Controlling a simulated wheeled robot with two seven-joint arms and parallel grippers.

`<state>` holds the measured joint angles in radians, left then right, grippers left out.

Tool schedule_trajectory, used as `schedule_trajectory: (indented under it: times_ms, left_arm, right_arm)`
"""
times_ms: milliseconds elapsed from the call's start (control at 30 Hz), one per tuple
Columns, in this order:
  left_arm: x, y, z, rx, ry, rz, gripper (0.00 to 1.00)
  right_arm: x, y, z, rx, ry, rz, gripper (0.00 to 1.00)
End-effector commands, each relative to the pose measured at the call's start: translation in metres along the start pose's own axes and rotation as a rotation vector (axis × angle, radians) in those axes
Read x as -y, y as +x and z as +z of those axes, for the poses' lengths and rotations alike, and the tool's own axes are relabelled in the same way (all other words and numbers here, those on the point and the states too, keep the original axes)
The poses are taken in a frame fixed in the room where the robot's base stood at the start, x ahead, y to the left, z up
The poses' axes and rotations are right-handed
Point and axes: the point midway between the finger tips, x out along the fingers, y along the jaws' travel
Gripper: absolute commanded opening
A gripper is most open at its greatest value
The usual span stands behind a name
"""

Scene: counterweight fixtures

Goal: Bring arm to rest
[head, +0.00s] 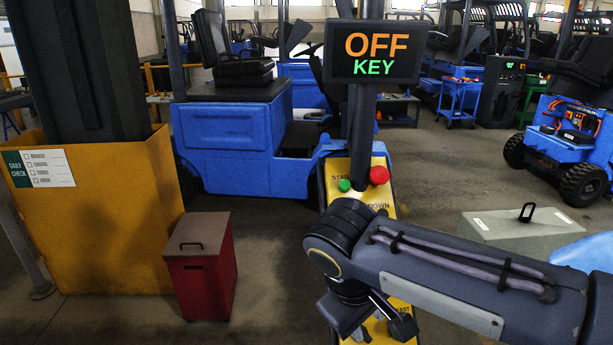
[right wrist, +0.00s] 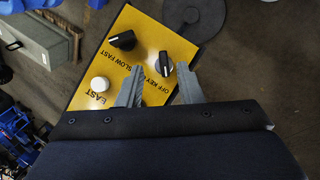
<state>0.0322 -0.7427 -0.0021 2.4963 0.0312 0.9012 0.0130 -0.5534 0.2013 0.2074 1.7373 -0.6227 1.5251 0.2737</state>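A yellow control panel (head: 357,168) stands on a dark post, with a green button (head: 344,185) and a red button (head: 380,175). The screen (head: 374,51) above it reads OFF KEY. My right arm comes in from the right across the panel and hides its middle. In the right wrist view, my right gripper (right wrist: 160,70) is open. I see nothing held; contact cannot be told. A black SLOW FAST knob (right wrist: 123,40) lies farther up. My left gripper is out of view.
A dark red lidded box (head: 200,267) stands on the floor at left, beside a yellow-sided structure (head: 105,215). A grey block with a handle (head: 525,228) sits behind my right arm. Blue vehicles (head: 232,145) stand behind. Open floor lies between box and panel.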

Motion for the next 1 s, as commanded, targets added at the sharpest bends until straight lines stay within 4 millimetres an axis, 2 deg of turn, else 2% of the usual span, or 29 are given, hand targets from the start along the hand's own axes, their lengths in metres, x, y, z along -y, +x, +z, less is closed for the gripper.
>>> schedule_trajectory:
  times_ms: [33, 167, 300, 400, 500, 633, 1000]
  left_arm:
    - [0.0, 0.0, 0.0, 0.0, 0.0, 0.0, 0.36]
    - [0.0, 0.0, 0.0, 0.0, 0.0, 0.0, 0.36]
    - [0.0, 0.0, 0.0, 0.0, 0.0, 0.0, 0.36]
    - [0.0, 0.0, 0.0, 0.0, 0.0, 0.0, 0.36]
    - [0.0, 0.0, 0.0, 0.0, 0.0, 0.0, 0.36]
    - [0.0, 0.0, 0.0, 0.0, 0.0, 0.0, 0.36]
    - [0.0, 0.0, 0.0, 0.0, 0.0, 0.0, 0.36]
  right_arm:
    - [-0.012, 0.008, 0.021, -0.01, 0.053, -0.048, 0.33]
    - [-0.021, 0.032, 0.076, -0.065, 0.208, -0.211, 0.33]
    - [-0.013, 0.054, 0.125, -0.174, 0.418, -0.366, 0.33]
    - [-0.002, 0.065, 0.148, -0.261, 0.564, -0.442, 0.33]
    - [0.008, 0.073, 0.16, -0.341, 0.684, -0.488, 0.33]
    - [0.015, 0.079, 0.167, -0.407, 0.779, -0.515, 0.33]
    - [0.017, 0.08, 0.168, -0.427, 0.805, -0.521, 0.33]
